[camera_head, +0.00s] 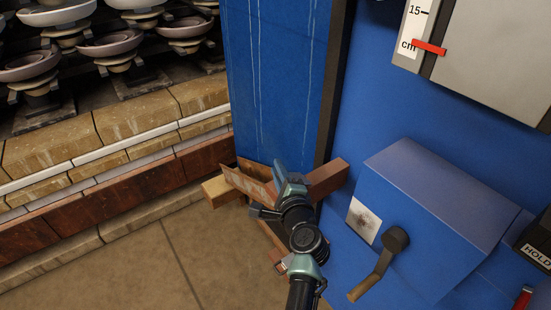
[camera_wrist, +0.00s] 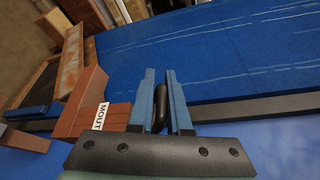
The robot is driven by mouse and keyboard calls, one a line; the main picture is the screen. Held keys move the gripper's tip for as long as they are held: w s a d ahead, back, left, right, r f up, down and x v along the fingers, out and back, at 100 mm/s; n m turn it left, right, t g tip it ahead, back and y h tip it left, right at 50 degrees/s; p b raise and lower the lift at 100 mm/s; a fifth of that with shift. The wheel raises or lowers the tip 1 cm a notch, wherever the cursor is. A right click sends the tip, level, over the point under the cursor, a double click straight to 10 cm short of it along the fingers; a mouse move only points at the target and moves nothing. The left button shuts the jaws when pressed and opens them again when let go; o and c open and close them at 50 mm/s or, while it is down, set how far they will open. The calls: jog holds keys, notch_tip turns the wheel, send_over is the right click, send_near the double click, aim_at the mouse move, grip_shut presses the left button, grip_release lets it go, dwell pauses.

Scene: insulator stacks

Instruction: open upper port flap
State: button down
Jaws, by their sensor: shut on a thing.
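My gripper (camera_head: 282,170) is at the lower end of a tall blue panel with pale streaks (camera_head: 275,80), beside a brown beam. In the wrist view, my gripper's two blue fingers (camera_wrist: 159,76) stand on either side of a black loop handle (camera_wrist: 160,108) and are shut on it. The blue panel (camera_wrist: 220,55) fills the background behind the fingers. I cannot tell which part is the upper port flap, or what the handle is fixed to. In the head view the gripper hides the handle.
A brown block labelled "MOUT" (camera_wrist: 88,105) is close left of the fingers. A rusty trough (camera_head: 248,183) lies by the gripper. A blue box with a crank (camera_head: 378,265) stands right. Insulator stacks (camera_head: 105,45) stand on kiln brickwork at left. Floor (camera_head: 150,265) is clear.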

jog(key=w+d+r+m+g+y+p, duration=0.1)
jog(key=w+d+r+m+g+p, duration=0.1)
jog(key=w+d+r+m+p, duration=0.1)
jog(key=shift+w+d+r+m+g+y+p, duration=0.35)
jog(key=shift+d+r+m+p, duration=0.2)
jog(key=shift+d+m+p, duration=0.75)
jog(key=c, duration=0.9)
grip_release()
jog(key=shift+f, duration=0.2)
jog(key=shift+a, duration=0.1)
